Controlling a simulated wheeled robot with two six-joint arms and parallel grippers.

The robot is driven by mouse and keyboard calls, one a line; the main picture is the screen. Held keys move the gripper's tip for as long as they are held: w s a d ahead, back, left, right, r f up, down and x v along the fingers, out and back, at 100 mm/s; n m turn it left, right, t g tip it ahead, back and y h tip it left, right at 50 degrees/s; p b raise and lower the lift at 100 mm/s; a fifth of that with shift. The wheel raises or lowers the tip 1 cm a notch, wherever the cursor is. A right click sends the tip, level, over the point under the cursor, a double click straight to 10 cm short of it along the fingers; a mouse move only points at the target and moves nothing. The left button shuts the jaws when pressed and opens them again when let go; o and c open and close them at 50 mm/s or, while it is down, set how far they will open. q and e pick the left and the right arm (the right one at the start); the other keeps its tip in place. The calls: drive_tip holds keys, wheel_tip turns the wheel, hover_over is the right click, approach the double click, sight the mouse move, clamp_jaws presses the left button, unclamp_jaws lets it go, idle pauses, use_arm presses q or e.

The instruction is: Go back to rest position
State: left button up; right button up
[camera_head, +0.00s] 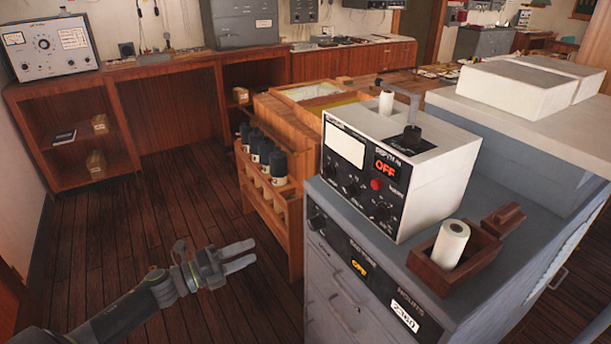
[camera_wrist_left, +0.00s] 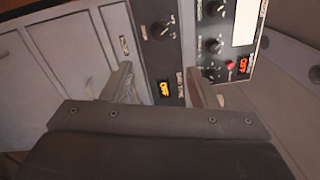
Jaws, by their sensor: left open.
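My left gripper (camera_head: 238,257) reaches in from the lower left in the head view, above the wooden floor and left of the grey cabinet. Its two fingers are apart with nothing between them. The left wrist view shows the same gripper (camera_wrist_left: 162,85) open, with its fingers in front of the cabinet's control panel. My right gripper is not in view.
The grey cabinet (camera_head: 375,295) carries a white instrument box (camera_head: 445,180) and a small wooden tray (camera_head: 430,275) holding a white roll (camera_head: 451,243). A wooden rack (camera_head: 293,215) with dark-capped bottles stands behind my gripper. The wooden floor (camera_head: 160,225) at left is clear.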

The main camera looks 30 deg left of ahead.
use_arm(q)
drive_tip(key=s+a+f+n+y, duration=0.1)
drive_tip(key=a+f+n+y, duration=0.3)
drive_tip(key=f, duration=0.4)
drive_tip(key=s+a+f+n+y, duration=0.1)
drive_tip(key=a+f+n+y, duration=0.25)
drive_tip(key=f+n, duration=0.3)
drive_tip(key=s+f+n+g+y, duration=0.2)
drive_tip(key=s+f+n, duration=0.2)
drive_tip(key=f, duration=0.4)
drive_tip(key=s+f+n+g+y, duration=0.2)
drive_tip(key=s+f+n, duration=0.15)
drive_tip(key=f, duration=0.45)
drive_tip(key=s+d+f+n+g, duration=0.4)
drive_tip(key=s+f+n, duration=0.1)
drive_tip(key=s+f, duration=0.65)
drive_tip(key=s+d+f+n+g, duration=0.2)
drive_tip(key=s+d, duration=0.4)
drive_tip(key=s, duration=0.3)
drive_tip(key=s+d+f+n+g, duration=0.2)
drive_tip(key=s+d+f+g, duration=0.2)
drive_tip(key=s, duration=0.5)
wheel_tip(320, 180, down, 2)
drive_tip(key=shift+d+f+n+h, duration=0.2)
drive_tip(key=shift+d+n+h, duration=0.2)
drive_tip(key=shift+d, duration=0.8)
